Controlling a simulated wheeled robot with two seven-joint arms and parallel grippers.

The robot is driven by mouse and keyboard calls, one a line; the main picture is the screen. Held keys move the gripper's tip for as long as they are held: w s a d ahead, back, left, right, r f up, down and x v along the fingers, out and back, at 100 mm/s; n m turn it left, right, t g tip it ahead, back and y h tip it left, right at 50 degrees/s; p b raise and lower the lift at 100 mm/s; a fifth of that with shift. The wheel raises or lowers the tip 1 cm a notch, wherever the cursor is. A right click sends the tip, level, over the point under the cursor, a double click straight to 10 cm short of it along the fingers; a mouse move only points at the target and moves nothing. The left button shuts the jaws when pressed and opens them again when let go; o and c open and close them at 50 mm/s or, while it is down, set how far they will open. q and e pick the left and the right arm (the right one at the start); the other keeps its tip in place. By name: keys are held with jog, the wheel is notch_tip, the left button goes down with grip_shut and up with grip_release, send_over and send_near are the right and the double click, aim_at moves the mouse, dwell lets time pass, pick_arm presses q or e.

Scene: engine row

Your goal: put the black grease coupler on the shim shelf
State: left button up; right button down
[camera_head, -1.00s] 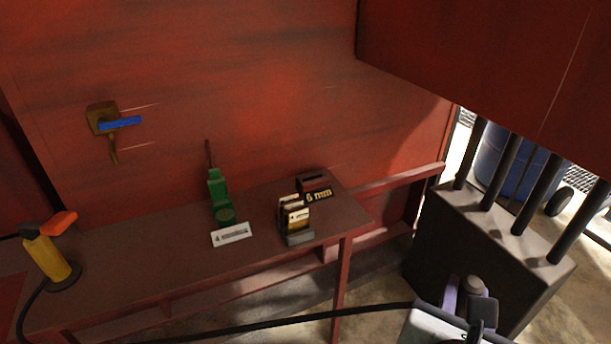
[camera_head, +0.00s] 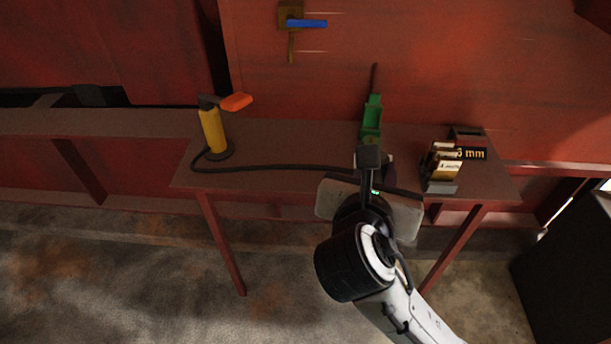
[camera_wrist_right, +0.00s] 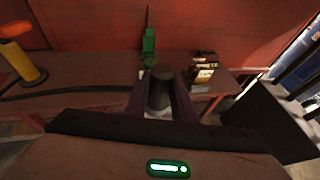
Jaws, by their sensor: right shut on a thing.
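My right gripper (camera_wrist_right: 160,95) is shut on a dark, round-topped piece (camera_wrist_right: 161,86), which looks like the black grease coupler. It stands upright between the two purple fingers in the right wrist view. Card packs (camera_head: 445,168) in a small holder and a dark box marked "mm" (camera_head: 470,143) are on the shelf's right part. My left gripper is out of view.
A green tool (camera_head: 372,118) stands behind my right gripper. A yellow cylinder with an orange handle (camera_head: 213,130) stands at the shelf's left, its black hose (camera_head: 280,168) running along the shelf. A dark block (camera_head: 565,265) is on the floor at right.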

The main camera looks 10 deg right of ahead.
jog(key=w+a+f+b, duration=0.1)
jog(key=w+f+b, duration=0.15)
jog(key=w, duration=0.75)
jog(key=w+a+f+b, duration=0.1)
jog(key=w+f+b, duration=0.15)
jog(key=w, duration=0.75)
jog(key=shift+h, duration=0.3)
notch_tip(320, 180, down, 10)
jog(key=shift+d+f+b, duration=0.1)
jog(key=shift+b, duration=0.35)
jog(key=c, duration=1.5)
grip_release()
jog(key=shift+f, duration=0.2)
jog(key=shift+c, duration=0.2)
jog(key=shift+o, duration=0.3)
jog(key=shift+r, duration=0.1)
